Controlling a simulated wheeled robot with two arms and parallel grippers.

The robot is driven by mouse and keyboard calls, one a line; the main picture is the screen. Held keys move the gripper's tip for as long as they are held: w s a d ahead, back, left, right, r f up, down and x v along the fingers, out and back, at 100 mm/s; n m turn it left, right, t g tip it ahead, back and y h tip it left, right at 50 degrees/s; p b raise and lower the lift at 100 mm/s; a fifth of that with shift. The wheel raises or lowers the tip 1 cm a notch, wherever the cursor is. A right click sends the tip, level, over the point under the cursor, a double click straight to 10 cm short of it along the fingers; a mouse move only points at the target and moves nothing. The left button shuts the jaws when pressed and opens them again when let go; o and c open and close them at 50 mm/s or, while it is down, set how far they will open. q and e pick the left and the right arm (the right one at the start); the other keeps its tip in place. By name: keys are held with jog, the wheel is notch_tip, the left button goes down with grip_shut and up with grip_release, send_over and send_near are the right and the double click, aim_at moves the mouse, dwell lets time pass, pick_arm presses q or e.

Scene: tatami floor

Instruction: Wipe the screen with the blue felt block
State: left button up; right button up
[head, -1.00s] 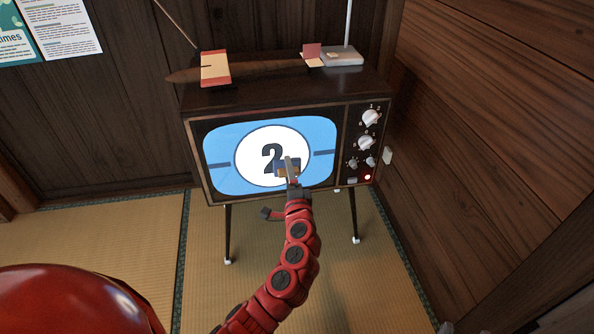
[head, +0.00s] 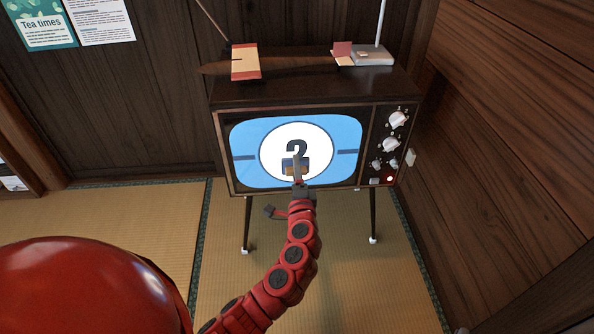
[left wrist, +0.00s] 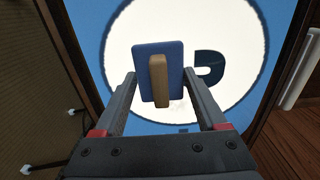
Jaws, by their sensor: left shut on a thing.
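The television's screen (head: 243,153) is lit light blue with a white disc and a dark "2" in the middle. It also fills much of the left wrist view (left wrist: 240,40). My left gripper (head: 299,164) is in front of the lower middle of the screen. It is shut on the blue felt block (left wrist: 175,58), holding its tan handle (left wrist: 159,80) between the fingers. The block (head: 286,165) covers the lower part of the "2" in the head view. Its blue face is turned to the screen; I cannot tell if it touches the glass. My right gripper is not in view.
The dark wooden television cabinet (head: 300,92) stands on thin legs on the tatami (head: 330,275). White knobs (head: 391,145) and a red light are right of the screen. A grey box with an aerial (head: 372,55) sits on top. A wooden wall (head: 510,120) is close on the right.

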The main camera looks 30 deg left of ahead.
pick_arm(q)
jog(key=v, duration=0.5)
jog(key=shift+s+d, duration=0.15)
jog(key=shift+s, duration=0.1)
jog(key=b+v, duration=0.1)
jog(key=v, duration=0.2)
dwell(0.4)
dwell(0.5)
